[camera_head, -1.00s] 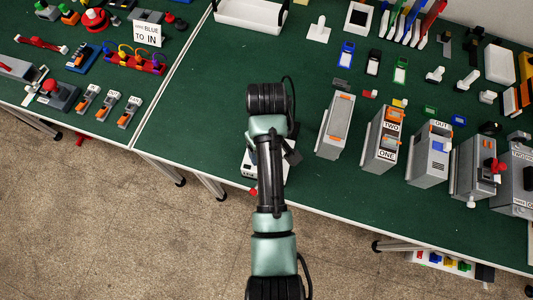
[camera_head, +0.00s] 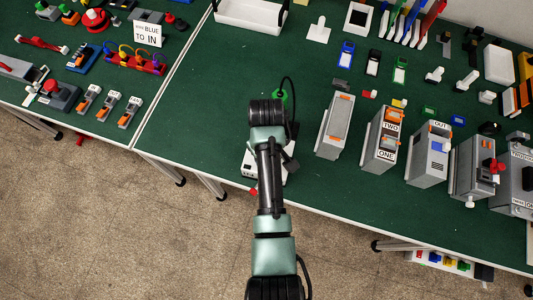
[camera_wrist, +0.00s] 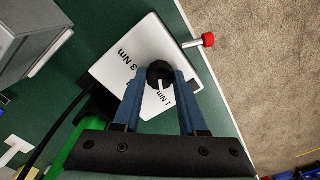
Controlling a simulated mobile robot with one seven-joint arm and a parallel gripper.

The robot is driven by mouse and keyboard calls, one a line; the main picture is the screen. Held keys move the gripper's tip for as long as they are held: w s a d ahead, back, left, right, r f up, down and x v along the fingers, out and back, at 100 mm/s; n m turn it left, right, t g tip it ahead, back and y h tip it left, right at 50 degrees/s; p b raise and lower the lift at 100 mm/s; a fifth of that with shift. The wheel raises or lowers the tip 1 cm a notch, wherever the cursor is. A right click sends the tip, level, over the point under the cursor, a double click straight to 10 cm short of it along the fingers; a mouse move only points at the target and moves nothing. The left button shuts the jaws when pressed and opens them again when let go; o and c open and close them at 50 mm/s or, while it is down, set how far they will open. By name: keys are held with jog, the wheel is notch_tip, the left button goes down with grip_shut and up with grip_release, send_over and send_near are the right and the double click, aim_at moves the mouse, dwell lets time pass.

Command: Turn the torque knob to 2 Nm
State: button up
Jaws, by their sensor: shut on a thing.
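The white torque box (camera_wrist: 107,70) lies below my gripper in the wrist view, with "3 Nm" and "1 Nm" printed on its face. Its black torque knob (camera_wrist: 160,68) has a white pointer mark, which points down in the picture, near the "1 Nm" print. My gripper (camera_wrist: 159,77) has its two blue fingers on either side of the knob, shut on it. A 2 Nm print is not visible; the left finger covers part of the face. In the head view my arm hides most of the box (camera_head: 248,170).
A lever with a red end (camera_wrist: 207,40) sticks out from the box's side. A grey case (camera_wrist: 30,35) stands close by in the wrist view. Several grey device boxes (camera_head: 335,125) stand right of my arm.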

grip_shut()
jog(key=shift+r+m, duration=0.1)
jog(key=shift+m, duration=0.2)
jog(key=m+p, duration=0.2)
jog(key=m, duration=0.1)
jog(key=shift+m, duration=0.4)
jog(key=m+p, duration=0.1)
jog(key=m, duration=0.2)
jog(key=shift+m, duration=0.3)
jog(key=shift+w+m+p, duration=0.1)
jog(key=shift+m+p, duration=0.45)
jog(key=shift+m, duration=1.25)
jog(key=o, duration=1)
grip_release()
